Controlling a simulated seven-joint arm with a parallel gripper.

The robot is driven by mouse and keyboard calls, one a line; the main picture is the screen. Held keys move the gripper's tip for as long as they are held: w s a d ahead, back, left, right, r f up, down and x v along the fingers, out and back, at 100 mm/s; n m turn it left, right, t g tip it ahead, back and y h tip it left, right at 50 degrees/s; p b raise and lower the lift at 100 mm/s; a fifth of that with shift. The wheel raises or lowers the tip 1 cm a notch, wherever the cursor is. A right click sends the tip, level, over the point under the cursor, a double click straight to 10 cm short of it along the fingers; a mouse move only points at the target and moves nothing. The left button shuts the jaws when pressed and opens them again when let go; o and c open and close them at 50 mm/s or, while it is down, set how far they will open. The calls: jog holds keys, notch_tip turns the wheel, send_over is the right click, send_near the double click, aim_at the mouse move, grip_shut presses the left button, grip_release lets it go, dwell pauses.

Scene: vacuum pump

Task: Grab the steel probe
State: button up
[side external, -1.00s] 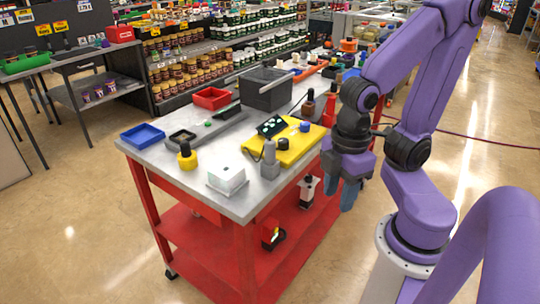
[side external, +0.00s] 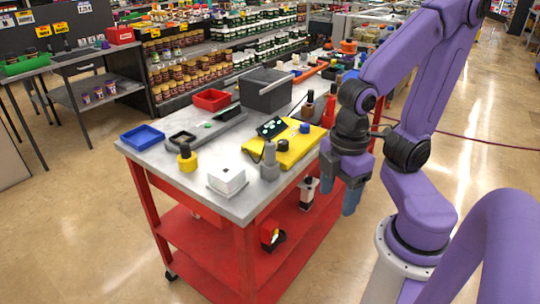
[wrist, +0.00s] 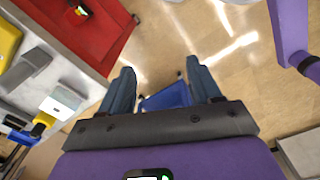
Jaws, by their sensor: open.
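A grey upright piece with a narrow top (side external: 269,162), which looks like the steel probe, stands near the front edge of the cart top, beside the yellow pad. A grey piece in the wrist view (wrist: 28,68) at the left seems to be the same one. My gripper (side external: 339,185) hangs off the right side of the cart, to the right of the probe and apart from it. Its fingers point down. In the wrist view my gripper (wrist: 160,70) is open and empty, with only floor and a blue object between the fingers.
The yellow pad (side external: 312,146) holds a dark device (side external: 271,127). A white box (side external: 227,180) and a yellow-and-black piece (side external: 187,157) stand left of the probe. The red cart's lower shelf (side external: 200,240) and its edge lie below.

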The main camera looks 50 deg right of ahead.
jog(key=w+f+n+h, duration=0.2)
jog(key=w+n+h, duration=0.2)
jog(key=w+h, duration=0.55)
jog(key=n+t+h, duration=0.3)
jog(key=n+h, duration=0.1)
send_near(268, 151)
jog(key=x, duration=0.7)
jog(key=shift+w+d+f, duration=0.1)
jog(key=shift+d+f, duration=0.05)
jog(key=shift+d, duration=0.2)
jog(key=shift+r+x, duration=0.15)
jog(key=shift+x, duration=1.25)
jog(key=shift+r+x, duration=0.1)
jog(key=shift+x, duration=1.25)
jog(key=c, duration=1)
